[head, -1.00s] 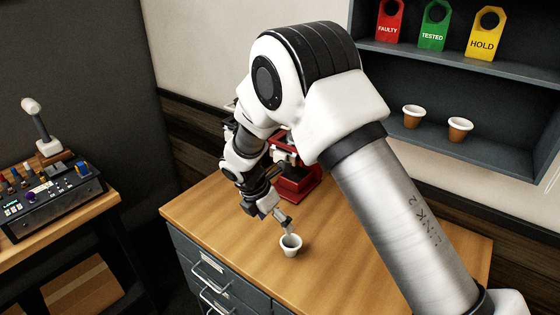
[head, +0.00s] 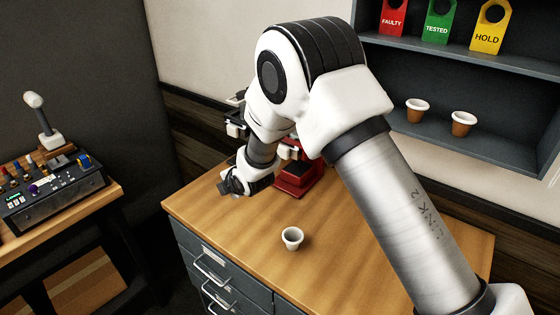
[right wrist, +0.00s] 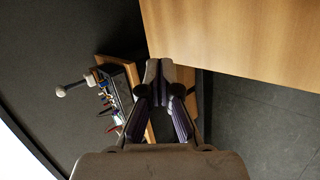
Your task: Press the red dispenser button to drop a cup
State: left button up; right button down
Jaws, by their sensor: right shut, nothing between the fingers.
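A red machine (head: 297,180) stands on the wooden cabinet top, mostly hidden behind my right arm. I cannot make out a red dispenser button in either view. A small white-rimmed cup (head: 292,238) stands upright on the cabinet top, in front of the machine. My right gripper (head: 229,186) is over the left part of the cabinet top, left of the machine and apart from the cup. In the right wrist view the right gripper (right wrist: 161,68) is shut and empty. My left gripper is not in view.
A wall shelf (head: 480,64) holds faulty, tested and hold tags and two brown cups (head: 464,123). A side table at left bears a control box (head: 52,190) and a white-headed hammer-like tool (head: 42,119). The cabinet top (head: 350,265) is clear around the cup.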

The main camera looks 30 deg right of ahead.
aim_at(291, 145)
jog(key=s+d+r+m+t+h+b, duration=0.4)
jog(key=d+m+t+h, duration=0.3)
jog(key=d, duration=0.3)
notch_tip(291, 145, down, 5)
jog(key=s+d+b, duration=0.1)
jog(key=s, duration=0.1)
jog(key=shift+s+d+f+n+h, duration=0.15)
jog(key=shift+s+n+h, duration=0.15)
jog(key=shift+n, duration=0.1)
jog(key=s+d+p+x, duration=0.1)
jog(key=p+x, duration=0.4)
jog(key=x, duration=0.8)
jog(key=shift+d, duration=0.8)
